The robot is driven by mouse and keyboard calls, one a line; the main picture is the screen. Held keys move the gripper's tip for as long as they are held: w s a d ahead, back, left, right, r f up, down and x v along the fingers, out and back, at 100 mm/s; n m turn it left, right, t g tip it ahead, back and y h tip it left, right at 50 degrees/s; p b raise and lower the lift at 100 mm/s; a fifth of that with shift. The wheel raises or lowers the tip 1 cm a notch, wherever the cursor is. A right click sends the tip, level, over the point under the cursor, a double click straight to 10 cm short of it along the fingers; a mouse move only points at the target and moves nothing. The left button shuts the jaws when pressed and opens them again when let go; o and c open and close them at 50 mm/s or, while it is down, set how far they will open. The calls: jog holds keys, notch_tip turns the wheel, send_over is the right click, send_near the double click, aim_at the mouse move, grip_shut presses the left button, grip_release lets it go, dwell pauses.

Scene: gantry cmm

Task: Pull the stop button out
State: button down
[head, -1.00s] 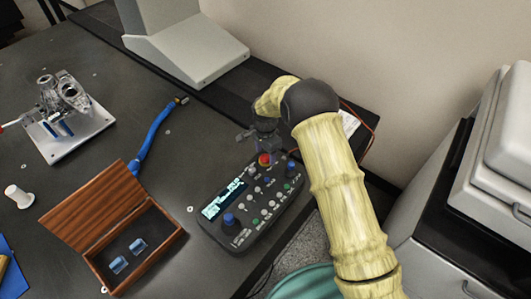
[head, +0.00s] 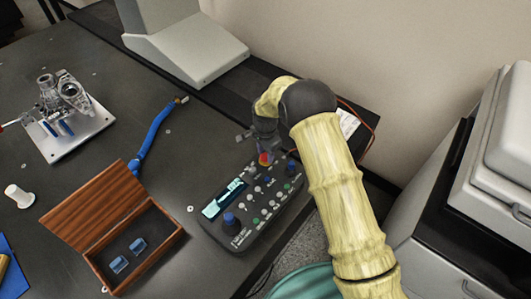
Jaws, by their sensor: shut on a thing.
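The stop button (head: 264,158) is a red knob on a yellow base at the far end of the dark control box (head: 238,246). My gripper (head: 263,149) reaches down over it from above and is shut on it. The fingers hide much of the button, so I cannot tell from here how far out it stands. The control box lies on the dark table and has a lit screen (head: 224,198), blue knobs and several small coloured buttons.
A grey column base (head: 190,55) stands at the back. A teal bin (head: 308,285) is below the table's right edge.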

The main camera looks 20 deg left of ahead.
aim_at(266, 155)
jog(key=c, duration=1.2)
grip_release()
jog(key=shift+w+r, duration=0.1)
jog(key=shift+r, duration=0.15)
jog(key=shift+c, duration=0.2)
jog(key=o, duration=0.3)
jog(key=shift+o, duration=0.2)
notch_tip(266, 155, up, 17)
jog(key=b, duration=0.1)
jog(key=shift+r, duration=0.15)
